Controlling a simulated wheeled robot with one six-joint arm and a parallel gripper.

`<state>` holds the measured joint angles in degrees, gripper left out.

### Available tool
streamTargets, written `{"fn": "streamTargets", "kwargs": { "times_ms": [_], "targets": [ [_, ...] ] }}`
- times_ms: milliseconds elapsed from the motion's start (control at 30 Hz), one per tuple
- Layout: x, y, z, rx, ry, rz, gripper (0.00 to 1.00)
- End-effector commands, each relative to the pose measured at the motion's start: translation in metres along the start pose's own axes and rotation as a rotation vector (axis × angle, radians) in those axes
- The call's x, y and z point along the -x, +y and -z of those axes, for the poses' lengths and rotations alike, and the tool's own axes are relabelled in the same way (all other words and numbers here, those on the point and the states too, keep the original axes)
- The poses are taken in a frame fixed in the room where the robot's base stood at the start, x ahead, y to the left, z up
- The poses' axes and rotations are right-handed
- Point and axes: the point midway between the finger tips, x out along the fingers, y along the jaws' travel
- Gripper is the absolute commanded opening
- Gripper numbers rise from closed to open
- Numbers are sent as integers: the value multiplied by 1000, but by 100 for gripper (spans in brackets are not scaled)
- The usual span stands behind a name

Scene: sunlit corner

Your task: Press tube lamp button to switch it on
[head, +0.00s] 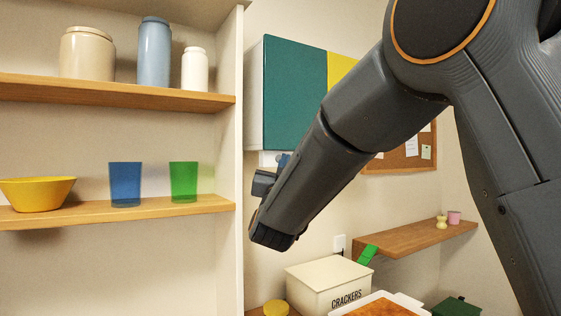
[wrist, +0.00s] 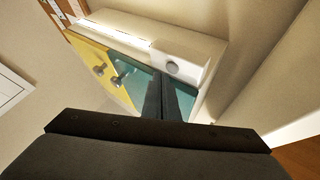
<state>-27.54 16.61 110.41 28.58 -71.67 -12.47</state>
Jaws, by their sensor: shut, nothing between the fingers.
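The tube lamp shows in the wrist view as a bright strip (wrist: 120,30) with a pale end housing under a wall cabinet. Its round grey button (wrist: 172,67) sits on that housing. In the head view only a small white piece of the lamp (head: 268,158) shows below the cabinet; my arm hides the rest. My gripper (wrist: 157,80) is shut and empty, its dark fingers pointing up towards the housing. The fingertips appear just below and left of the button in the wrist view; whether they touch anything cannot be told. In the head view my arm mostly hides the gripper.
The wall cabinet (head: 293,95) has teal and yellow doors; two knobs show in the wrist view. Left shelves hold jars, a yellow bowl (head: 37,193), a blue cup (head: 125,185) and a green cup (head: 184,182). A crackers box (head: 328,284) stands below my arm.

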Motion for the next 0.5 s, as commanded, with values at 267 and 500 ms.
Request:
{"fn": "streamTargets", "kwargs": {
  "times_ms": [267,500],
  "targets": [
    [9,7,7,0,1,-1,0],
    [24,18,18,0,1,-1,0]
  ]
}}
